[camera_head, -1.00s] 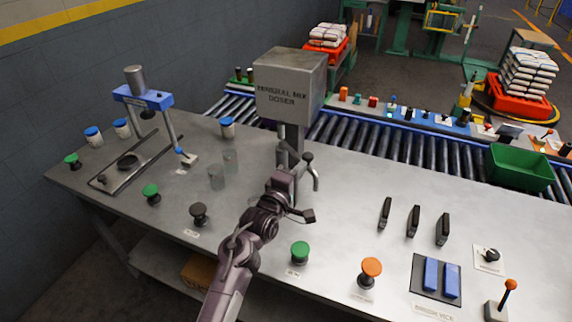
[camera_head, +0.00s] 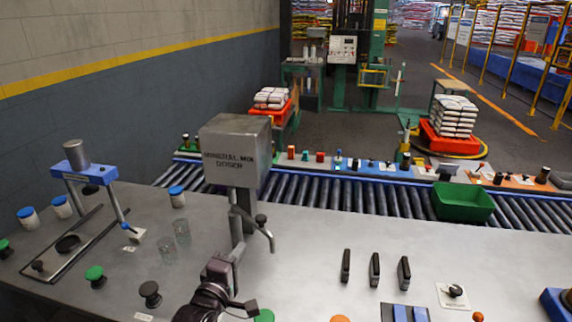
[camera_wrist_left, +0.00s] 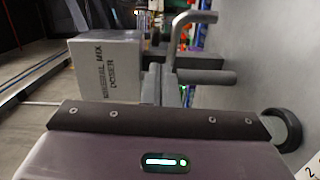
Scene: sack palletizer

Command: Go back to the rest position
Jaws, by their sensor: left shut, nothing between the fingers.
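My left gripper (camera_head: 218,270) reaches in from the bottom of the head view, over the steel bench (camera_head: 310,265). It is shut and empty, low in front of the grey mineral mix doser (camera_head: 235,150). The doser's bent lever (camera_head: 268,236) stands just beyond it; I cannot tell the exact gap. In the left wrist view the doser (camera_wrist_left: 105,70) lies sideways beyond the wrist housing, and the fingers are hidden. My right gripper is not in view.
On the bench's left are a blue-headed press (camera_head: 82,165), blue-lidded jars (camera_head: 177,197) and two clear beakers (camera_head: 182,231). Black clips (camera_head: 375,268) stand to the right. Behind run a roller conveyor (camera_head: 340,195) and a green bin (camera_head: 463,202).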

